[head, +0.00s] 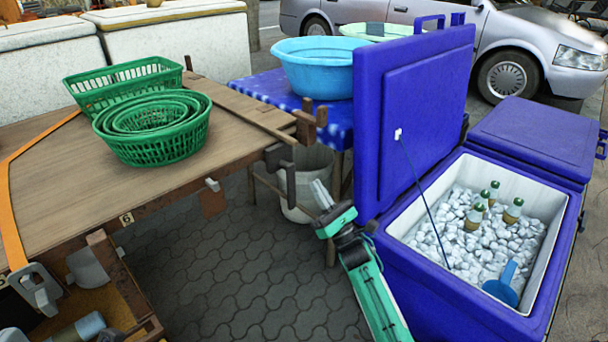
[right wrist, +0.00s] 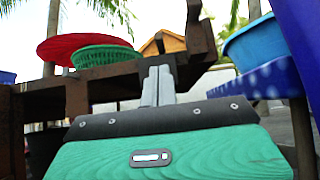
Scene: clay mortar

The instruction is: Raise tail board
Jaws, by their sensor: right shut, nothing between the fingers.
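A wooden table or cart bed (head: 130,180) fills the left of the head view. Brown wooden end pieces with short upright posts (head: 306,122) stand at its right end; I cannot tell for sure which piece is the tail board. My right gripper (head: 320,193) is shut and empty, just below and right of this end, apart from the wood. In the right wrist view its fingers (right wrist: 158,84) are together, pointing up toward a dark wooden beam (right wrist: 120,72) and post (right wrist: 193,28). My left gripper is not in view.
Green baskets (head: 150,125) sit on the wooden top. A blue cooler (head: 420,270) with its lid (head: 410,110) raised stands right of my right arm. A white bucket (head: 305,185) and a blue table with a basin (head: 318,65) are behind. Paving (head: 235,280) is clear.

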